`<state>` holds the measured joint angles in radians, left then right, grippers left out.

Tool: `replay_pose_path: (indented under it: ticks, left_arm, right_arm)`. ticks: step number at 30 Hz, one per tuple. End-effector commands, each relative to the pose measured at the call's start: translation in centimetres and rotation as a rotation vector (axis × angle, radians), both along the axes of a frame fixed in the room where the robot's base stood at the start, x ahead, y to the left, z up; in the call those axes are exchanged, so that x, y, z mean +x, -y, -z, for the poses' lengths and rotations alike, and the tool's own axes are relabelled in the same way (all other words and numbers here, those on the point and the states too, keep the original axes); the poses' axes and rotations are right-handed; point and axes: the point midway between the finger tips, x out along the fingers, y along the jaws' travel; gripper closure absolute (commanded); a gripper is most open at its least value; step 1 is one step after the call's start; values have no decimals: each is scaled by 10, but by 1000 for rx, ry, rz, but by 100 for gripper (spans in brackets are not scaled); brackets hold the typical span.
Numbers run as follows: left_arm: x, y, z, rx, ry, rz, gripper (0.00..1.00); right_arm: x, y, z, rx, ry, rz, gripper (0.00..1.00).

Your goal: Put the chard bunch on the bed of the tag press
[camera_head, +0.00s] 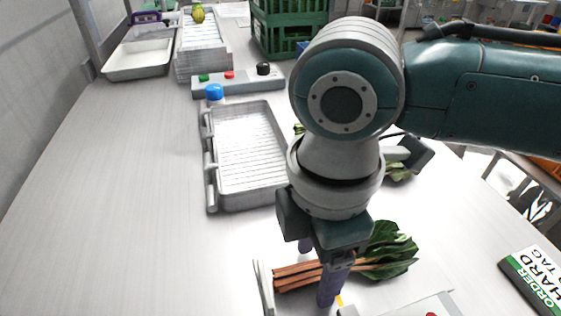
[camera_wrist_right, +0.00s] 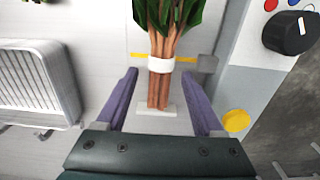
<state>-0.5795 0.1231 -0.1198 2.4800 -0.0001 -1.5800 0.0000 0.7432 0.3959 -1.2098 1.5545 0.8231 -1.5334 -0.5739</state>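The chard bunch (camera_head: 392,250) has dark green leaves and reddish-brown stems. In the right wrist view its stems (camera_wrist_right: 158,92) carry a white band and lie across a pale plate and a yellow bar of the tag press (camera_wrist_right: 262,38). Whether they rest fully on it is hard to tell. The press shows partly at the bottom edge of the head view (camera_head: 440,304). My right gripper (camera_head: 316,274) points down over the stems. Its purple fingers stand on both sides of them, open, with a gap on each side. My left gripper is not in view.
A grey ribbed tray (camera_head: 212,185) lies on the counter left of my right arm. Behind it are a button box (camera_head: 240,84), a white basin (camera_head: 140,60) and a green crate (camera_head: 288,28). The counter's left side is clear.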

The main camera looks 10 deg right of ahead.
Motion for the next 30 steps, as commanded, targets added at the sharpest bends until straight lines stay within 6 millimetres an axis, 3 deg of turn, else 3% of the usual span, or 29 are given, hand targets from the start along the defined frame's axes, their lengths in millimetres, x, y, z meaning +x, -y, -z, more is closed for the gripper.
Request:
replay_pose_path:
  ticks: [8,21,30]
  left_arm:
    - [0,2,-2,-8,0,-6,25]
    - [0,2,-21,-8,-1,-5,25]
    - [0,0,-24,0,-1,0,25]
  right_arm:
    - [0,0,-6,0,1,0,31]
    - [1,0,-95,2,3,-1,31]
    - [0,0,-123,1,0,-1,31]
